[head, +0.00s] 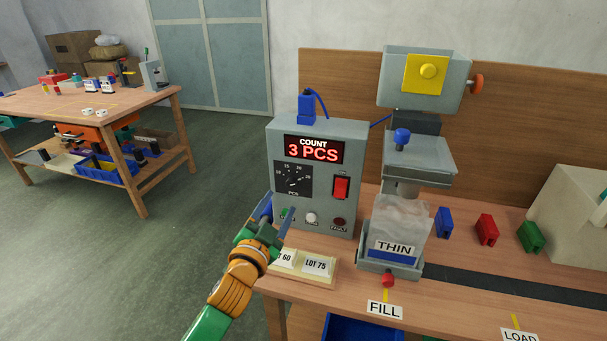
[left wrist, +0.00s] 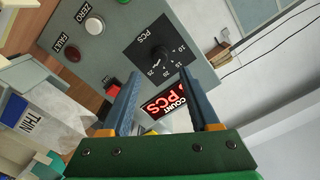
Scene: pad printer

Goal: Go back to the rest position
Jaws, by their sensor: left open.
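My left gripper (head: 276,213) is open and empty in front of the lower left of the grey counter box (head: 355,140). In the head view it partly hides a green button there. In the left wrist view the spread fingers (left wrist: 160,75) point at the box face, with nothing between them. The box shows COUNT 3 PCS on its display (head: 314,149), with a dial (head: 293,180), a red switch (head: 341,187), a white button (head: 311,217) and a dark red fault lamp (head: 339,222). My right gripper is not in view.
A clear bag (head: 402,216) with a THIN label stands under the grey machine (head: 420,160). A LOT 75 card (head: 317,267) lies close to my left gripper. Blue (head: 444,222), red (head: 486,229) and green (head: 531,236) clips stand at the right. Open floor (head: 130,265) lies left.

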